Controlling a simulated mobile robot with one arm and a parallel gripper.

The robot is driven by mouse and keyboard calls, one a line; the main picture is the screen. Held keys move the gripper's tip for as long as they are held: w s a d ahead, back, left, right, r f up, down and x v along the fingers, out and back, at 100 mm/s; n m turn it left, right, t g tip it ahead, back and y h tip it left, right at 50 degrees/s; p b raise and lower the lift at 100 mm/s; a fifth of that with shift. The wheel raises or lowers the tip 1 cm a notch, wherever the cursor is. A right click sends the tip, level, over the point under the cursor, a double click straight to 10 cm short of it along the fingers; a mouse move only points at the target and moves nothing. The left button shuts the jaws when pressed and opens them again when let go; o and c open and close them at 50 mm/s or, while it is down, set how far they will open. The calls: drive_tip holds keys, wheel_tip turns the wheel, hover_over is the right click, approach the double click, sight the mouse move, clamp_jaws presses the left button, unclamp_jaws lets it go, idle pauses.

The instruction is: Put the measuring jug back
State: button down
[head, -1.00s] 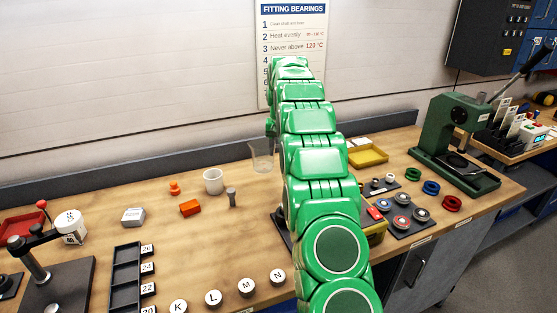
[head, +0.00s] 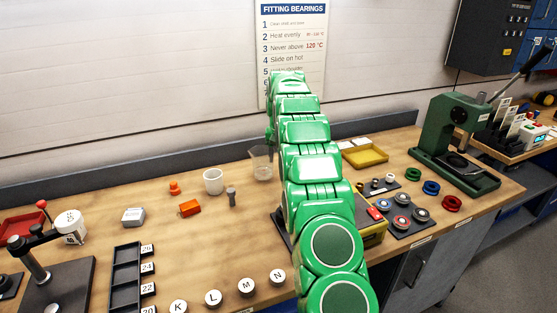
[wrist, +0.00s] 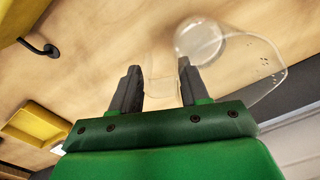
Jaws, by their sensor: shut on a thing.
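The clear measuring jug (head: 261,164) is just left of my green arm in the head view, low over the back of the wooden bench (head: 110,195). It looks upright there. In the wrist view the jug (wrist: 240,55) extends up and right from my gripper (wrist: 158,80), its round base turned toward the bench. My gripper's dark fingers are shut on a clear part at the jug's side, which looks like its handle. My arm hides the gripper in the head view. I cannot tell whether the base touches the bench.
A white cup (head: 213,181), a grey peg (head: 232,197) and an orange block (head: 189,208) stand left of the jug. A yellow tray (head: 366,156) lies right of my arm. The dark back ledge (head: 130,178) runs behind.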

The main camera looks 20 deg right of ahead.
drive_tip(key=shift+f, duration=0.7)
drive_tip(key=c, duration=0.6)
unclamp_jaws()
drive_tip(key=shift+f, duration=0.15)
drive_tip(key=shift+o, duration=0.2)
